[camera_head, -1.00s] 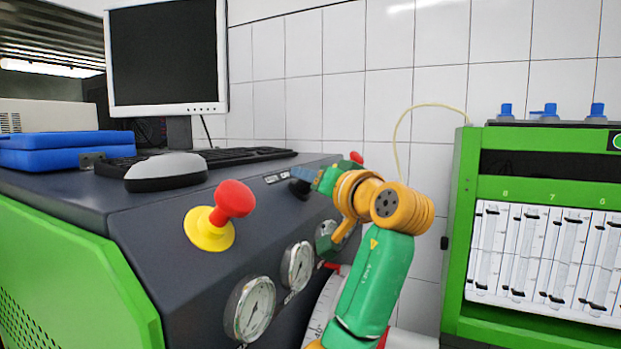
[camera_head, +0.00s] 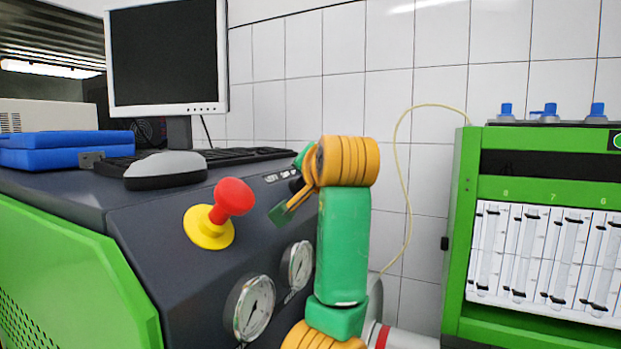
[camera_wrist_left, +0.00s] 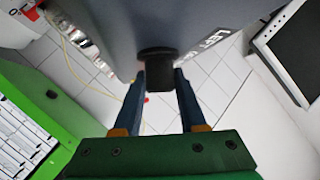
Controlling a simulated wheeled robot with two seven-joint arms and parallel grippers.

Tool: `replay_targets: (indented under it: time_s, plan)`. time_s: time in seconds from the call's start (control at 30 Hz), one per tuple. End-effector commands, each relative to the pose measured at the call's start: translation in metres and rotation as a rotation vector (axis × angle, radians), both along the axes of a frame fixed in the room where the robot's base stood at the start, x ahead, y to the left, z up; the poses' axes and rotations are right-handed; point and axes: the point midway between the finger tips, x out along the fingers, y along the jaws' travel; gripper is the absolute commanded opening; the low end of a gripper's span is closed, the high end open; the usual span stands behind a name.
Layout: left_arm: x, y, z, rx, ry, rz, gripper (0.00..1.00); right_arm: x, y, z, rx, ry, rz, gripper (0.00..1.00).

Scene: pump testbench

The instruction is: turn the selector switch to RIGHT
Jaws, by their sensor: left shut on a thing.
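The selector switch is a black knob (camera_wrist_left: 158,68) on the dark sloping panel. In the left wrist view it sits between the two blue fingers of my left gripper (camera_wrist_left: 158,88), which is shut on it. A white label (camera_wrist_left: 215,40) beside it starts with "LEFT"; the rest is cut off or blurred. In the head view the label (camera_head: 279,176) shows on the panel's upper edge, with my left gripper (camera_head: 296,184) just right of it. My orange and green wrist and arm partly hide the knob and fingertips there. My right gripper is in neither view.
A red and yellow emergency button (camera_head: 232,200) stands out from the panel left of my arm. Pressure gauges (camera_head: 250,308) lie below. A monitor (camera_head: 165,60), mouse (camera_head: 165,170) and keyboard (camera_head: 240,155) are on top. A green cabinet (camera_head: 463,230) stands at the right.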

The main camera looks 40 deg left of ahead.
Motion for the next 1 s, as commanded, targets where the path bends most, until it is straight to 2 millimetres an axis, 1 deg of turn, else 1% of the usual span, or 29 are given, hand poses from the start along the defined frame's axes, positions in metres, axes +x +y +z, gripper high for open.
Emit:
replay_targets:
  time_s: [0.03, 0.4, 0.63, 1.0]
  plan:
    - [-0.0006, 0.0003, 0.0024, -0.008, 0.019, -0.024, 0.0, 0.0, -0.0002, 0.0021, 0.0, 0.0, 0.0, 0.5]
    - [-0.0003, 0.0003, 0.0011, -0.051, 0.161, -0.17, 0.0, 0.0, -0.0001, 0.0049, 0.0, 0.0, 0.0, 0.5]
    - [-0.0001, 0.0001, 0.0012, -0.062, 0.197, -0.208, 0.0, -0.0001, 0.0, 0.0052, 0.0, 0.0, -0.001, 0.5]
    - [-0.0002, 0.0002, 0.0011, -0.063, 0.203, -0.215, 0.0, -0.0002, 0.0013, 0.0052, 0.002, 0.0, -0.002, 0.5]
